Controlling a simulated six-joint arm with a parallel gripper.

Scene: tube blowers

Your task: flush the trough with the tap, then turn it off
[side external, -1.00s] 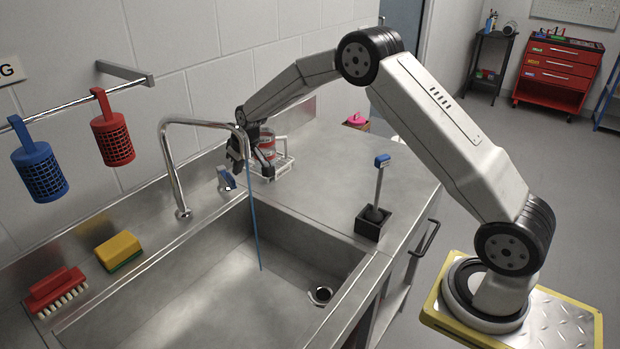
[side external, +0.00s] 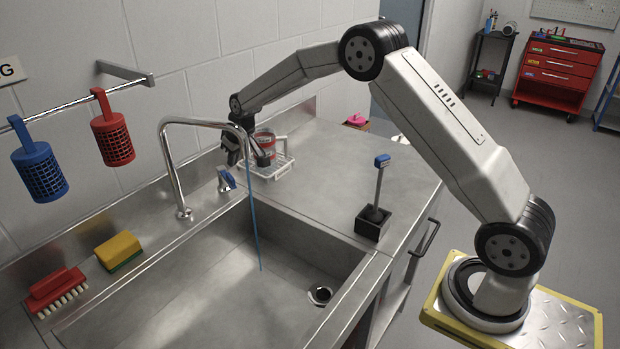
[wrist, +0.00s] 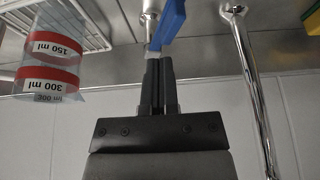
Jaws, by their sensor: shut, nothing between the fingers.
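The steel trough (side external: 190,290) fills the front of the side view, with a round drain (side external: 320,294) at its right end. The curved tap (side external: 172,165) stands at its back edge. A thin blue stream (side external: 254,225) runs from the spout into the trough. The blue tap lever (side external: 227,178) is right of the tap base; it also shows in the wrist view (wrist: 170,24). My gripper (side external: 240,158) is above and behind the lever, partly hidden by the spout. In the wrist view its fingers (wrist: 158,68) are shut and empty, tips close to the lever; I cannot tell whether they touch.
A clear measuring jug (side external: 266,143) with red bands stands in a white wire rack (side external: 280,166) beside my gripper. A blue-topped rod (side external: 379,185) stands on the right counter. A yellow sponge (side external: 118,251) and red brush (side external: 56,288) lie on the left ledge. Baskets (side external: 112,139) hang on the wall rail.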

